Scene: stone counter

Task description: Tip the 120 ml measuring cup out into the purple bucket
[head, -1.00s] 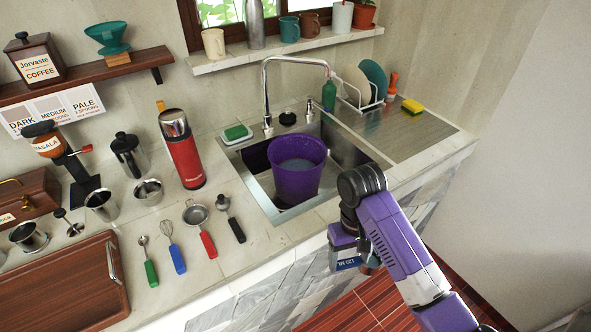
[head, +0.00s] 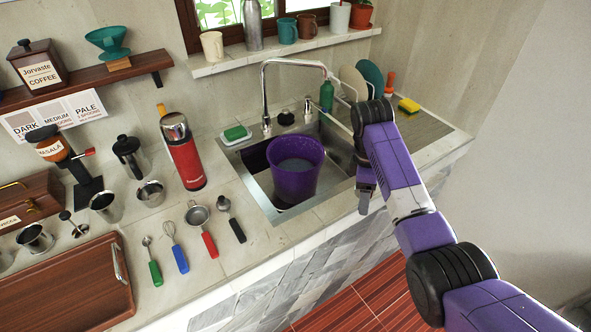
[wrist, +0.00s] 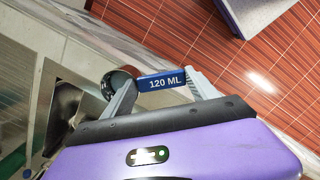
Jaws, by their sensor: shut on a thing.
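The purple bucket (head: 297,180) stands upright in the sink, with pale greyish liquid inside. My gripper (head: 364,204) is to the right of the bucket, by the sink's front right edge, apart from the bucket. In the wrist view my gripper (wrist: 165,88) is shut on the blue handle of the measuring cup (wrist: 163,80), whose label reads 120 ML. A dark, rounded part just left of the handle, partly behind the left finger, seems to be the cup's bowl. In the head view I cannot make out the cup.
The sink (head: 262,196) has a tall tap (head: 265,95) behind the bucket. A dish rack (head: 352,92) with plates stands behind my arm. A red flask (head: 186,160) and several utensils lie or stand left of the sink. Red tiled floor (head: 375,300) shows below the counter.

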